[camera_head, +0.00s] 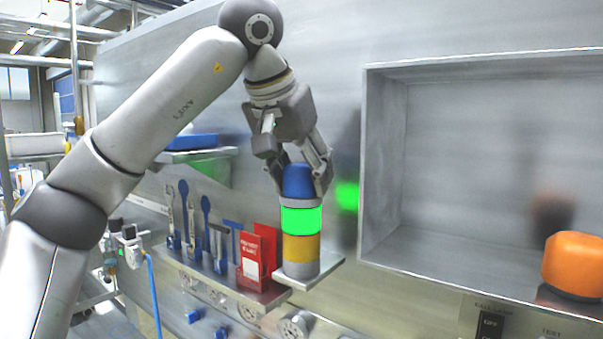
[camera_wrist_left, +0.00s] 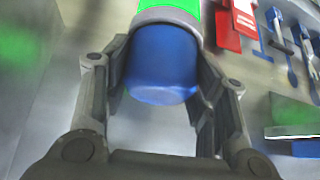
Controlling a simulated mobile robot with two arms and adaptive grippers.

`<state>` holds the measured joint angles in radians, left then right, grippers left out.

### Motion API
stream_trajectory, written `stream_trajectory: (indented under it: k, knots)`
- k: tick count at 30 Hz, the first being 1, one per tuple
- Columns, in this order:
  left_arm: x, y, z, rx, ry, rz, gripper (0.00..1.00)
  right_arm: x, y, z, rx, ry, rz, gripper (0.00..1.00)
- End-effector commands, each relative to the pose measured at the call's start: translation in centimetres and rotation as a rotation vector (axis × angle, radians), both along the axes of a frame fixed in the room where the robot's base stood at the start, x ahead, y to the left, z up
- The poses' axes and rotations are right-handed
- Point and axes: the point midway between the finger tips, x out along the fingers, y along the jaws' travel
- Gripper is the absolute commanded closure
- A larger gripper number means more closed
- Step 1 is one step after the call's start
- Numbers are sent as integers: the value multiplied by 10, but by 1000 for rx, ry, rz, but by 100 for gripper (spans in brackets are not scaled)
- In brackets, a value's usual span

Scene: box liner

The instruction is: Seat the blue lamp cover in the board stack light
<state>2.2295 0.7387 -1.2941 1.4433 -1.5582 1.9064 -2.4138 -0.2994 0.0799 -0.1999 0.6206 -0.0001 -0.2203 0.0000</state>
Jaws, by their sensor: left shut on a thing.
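The blue lamp cover (camera_head: 298,181) is a blue rounded cap at the top of the board stack light (camera_head: 300,248). The stack light has a lit green segment, an amber segment below it and grey rings, and it stands upright on a small shelf. My left gripper (camera_head: 299,188) comes from above and is shut on the blue cover. In the left wrist view the cover (camera_wrist_left: 161,70) sits between both fingers, touching or very near the grey ring under it. Whether it is fully seated I cannot tell. My right gripper is not in view.
Red cards (camera_head: 257,257) and several blue-handled tools (camera_head: 206,220) stand in a rack left of the light. A metal box recess (camera_head: 480,160) with an orange object (camera_head: 573,263) is at the right. A blue tray (camera_head: 191,141) rests on an upper shelf.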

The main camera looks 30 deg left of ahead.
Motion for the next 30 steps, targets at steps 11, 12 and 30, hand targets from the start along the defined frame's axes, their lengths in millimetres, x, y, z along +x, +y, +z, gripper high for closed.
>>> stream_trajectory:
  k: [11,12,30]
  knots:
    - [0,0,-13,6,28,2,71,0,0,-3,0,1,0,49]
    - [0,0,-13,7,28,2,71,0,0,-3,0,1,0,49]
    - [0,0,-9,3,17,1,22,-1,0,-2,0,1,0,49]
